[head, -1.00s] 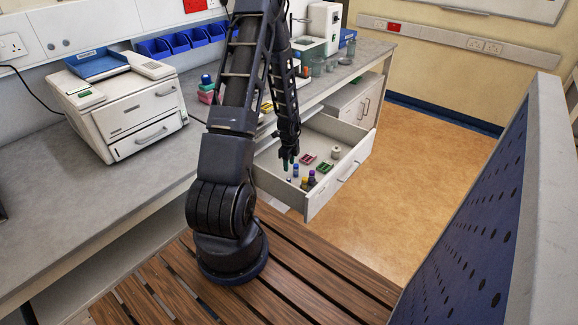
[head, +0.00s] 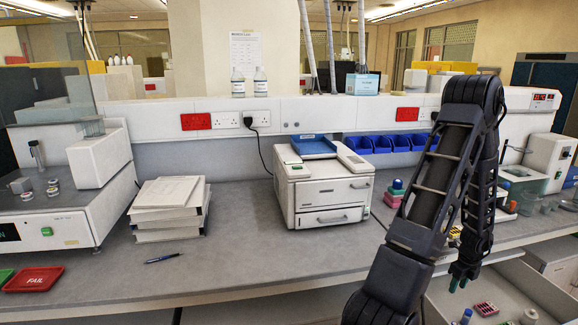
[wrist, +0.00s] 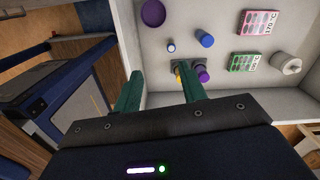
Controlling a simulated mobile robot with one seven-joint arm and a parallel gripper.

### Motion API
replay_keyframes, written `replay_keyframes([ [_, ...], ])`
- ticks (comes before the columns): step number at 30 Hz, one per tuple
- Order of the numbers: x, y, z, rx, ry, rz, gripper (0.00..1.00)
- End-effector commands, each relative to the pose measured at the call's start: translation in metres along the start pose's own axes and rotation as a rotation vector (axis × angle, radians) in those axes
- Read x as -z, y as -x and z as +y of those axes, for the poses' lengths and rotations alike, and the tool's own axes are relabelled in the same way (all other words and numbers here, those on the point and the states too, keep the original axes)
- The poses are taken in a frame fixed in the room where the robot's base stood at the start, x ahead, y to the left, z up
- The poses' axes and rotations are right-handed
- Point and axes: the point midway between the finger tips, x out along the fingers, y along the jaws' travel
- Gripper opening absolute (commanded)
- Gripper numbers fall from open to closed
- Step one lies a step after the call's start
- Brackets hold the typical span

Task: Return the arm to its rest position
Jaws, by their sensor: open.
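My arm rises at the right of the head view and bends down, with my gripper (head: 457,282) low over the open drawer (head: 548,288). In the wrist view my gripper (wrist: 160,92) has its two green fingers spread, with nothing held between them. Beyond the right finger are a purple-capped vial (wrist: 202,75) and a yellow one partly hidden by that finger. A blue-capped vial (wrist: 205,38) and a small white-topped vial (wrist: 171,47) stand nearby in the drawer.

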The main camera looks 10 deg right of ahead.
Motion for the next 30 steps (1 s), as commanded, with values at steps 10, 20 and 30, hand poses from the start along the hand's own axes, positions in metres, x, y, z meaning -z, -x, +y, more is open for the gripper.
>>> replay_keyframes([
  [10,-0.051,0.098,0.046,-0.009,0.087,-0.072,0.41],
  [20,-0.117,0.178,0.116,0.023,0.514,-0.137,0.41],
  [30,-0.167,0.251,0.210,0.105,1.116,-0.167,0.41],
])
